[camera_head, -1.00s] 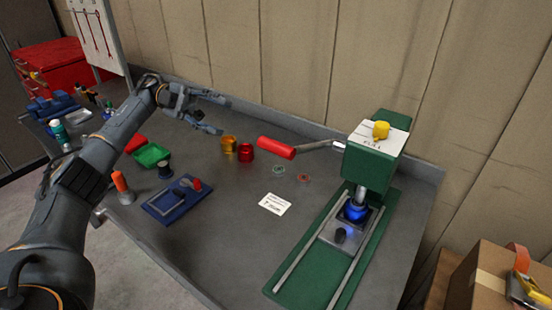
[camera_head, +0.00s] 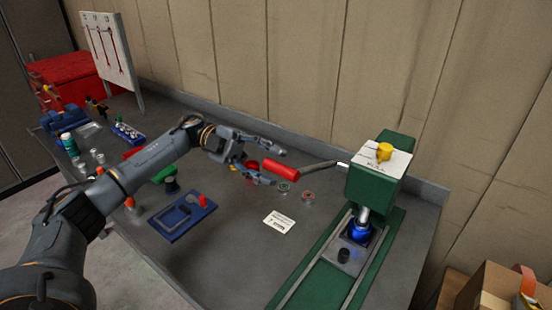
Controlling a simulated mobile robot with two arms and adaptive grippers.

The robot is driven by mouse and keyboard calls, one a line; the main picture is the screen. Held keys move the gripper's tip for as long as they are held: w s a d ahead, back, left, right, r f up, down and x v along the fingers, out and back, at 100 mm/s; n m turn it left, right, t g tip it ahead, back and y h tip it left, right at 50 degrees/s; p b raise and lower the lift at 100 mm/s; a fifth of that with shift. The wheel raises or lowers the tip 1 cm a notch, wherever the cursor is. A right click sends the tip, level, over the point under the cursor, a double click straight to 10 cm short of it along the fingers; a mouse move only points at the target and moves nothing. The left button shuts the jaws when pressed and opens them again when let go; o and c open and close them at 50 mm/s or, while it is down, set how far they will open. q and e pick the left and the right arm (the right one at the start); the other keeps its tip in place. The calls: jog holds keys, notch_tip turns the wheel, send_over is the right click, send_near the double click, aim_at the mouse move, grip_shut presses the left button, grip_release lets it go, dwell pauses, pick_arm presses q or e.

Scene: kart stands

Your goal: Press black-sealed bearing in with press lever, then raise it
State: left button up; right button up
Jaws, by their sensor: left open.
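The green press (camera_head: 377,185) stands at the right of the bench, with its lever up and out to the left, ending in a red handle (camera_head: 282,170). My left gripper (camera_head: 276,167) is open at the handle's left end, its fingers above and below it; I cannot tell whether they touch it. Under the ram is a blue part (camera_head: 361,229) on a grey plate (camera_head: 331,249), with a small black cylinder (camera_head: 344,254) in front. A black-sealed bearing cannot be made out there. My right gripper is not in view.
Two small rings, one greenish (camera_head: 284,187) and one reddish (camera_head: 308,195), lie below the handle beside a white card (camera_head: 279,222). A blue tray (camera_head: 181,218) lies left. A wall runs behind the bench. A cardboard box (camera_head: 488,291) stands at lower right.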

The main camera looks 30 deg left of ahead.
pick_arm(q)
jog(key=shift+s+d, duration=0.15)
jog(key=shift+d, duration=0.95)
grip_shut()
